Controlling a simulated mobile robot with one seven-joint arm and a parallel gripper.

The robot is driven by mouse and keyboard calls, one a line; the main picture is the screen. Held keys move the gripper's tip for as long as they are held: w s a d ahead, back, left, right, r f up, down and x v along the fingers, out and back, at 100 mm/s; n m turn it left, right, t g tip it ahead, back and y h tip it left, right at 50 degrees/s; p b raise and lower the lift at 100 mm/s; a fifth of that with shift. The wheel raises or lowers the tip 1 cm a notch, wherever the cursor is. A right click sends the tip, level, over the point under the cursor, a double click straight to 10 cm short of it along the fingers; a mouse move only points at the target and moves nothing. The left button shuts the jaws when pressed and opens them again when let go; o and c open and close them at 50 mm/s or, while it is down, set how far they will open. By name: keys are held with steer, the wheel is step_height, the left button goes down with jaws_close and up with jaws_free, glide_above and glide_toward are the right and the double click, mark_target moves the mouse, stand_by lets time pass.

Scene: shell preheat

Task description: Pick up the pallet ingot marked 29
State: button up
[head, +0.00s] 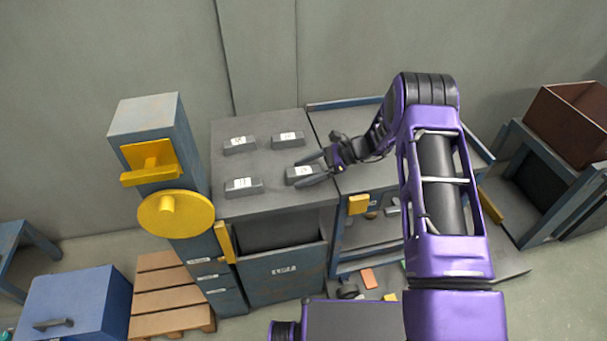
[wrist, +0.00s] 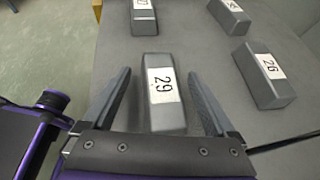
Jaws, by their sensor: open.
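The ingot marked 29 (wrist: 164,117) is a grey bar with a white label, lying on the grey worktop. In the head view it is the near right ingot (head: 297,175) of the group. My gripper (wrist: 167,85) is open, with one finger on each side of this ingot. Whether the fingers touch it I cannot tell. In the head view my gripper (head: 315,168) reaches in from the right over the worktop, and its fingers partly cover the ingot.
An ingot marked 26 (wrist: 265,75) lies to the right in the wrist view. Another ingot (wrist: 229,15) lies behind it, and one (wrist: 143,18) lies beyond the 29. A yellow wheel and lever (head: 175,212) stand left of the worktop (head: 262,208).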

jaws_close()
stand_by(0.5)
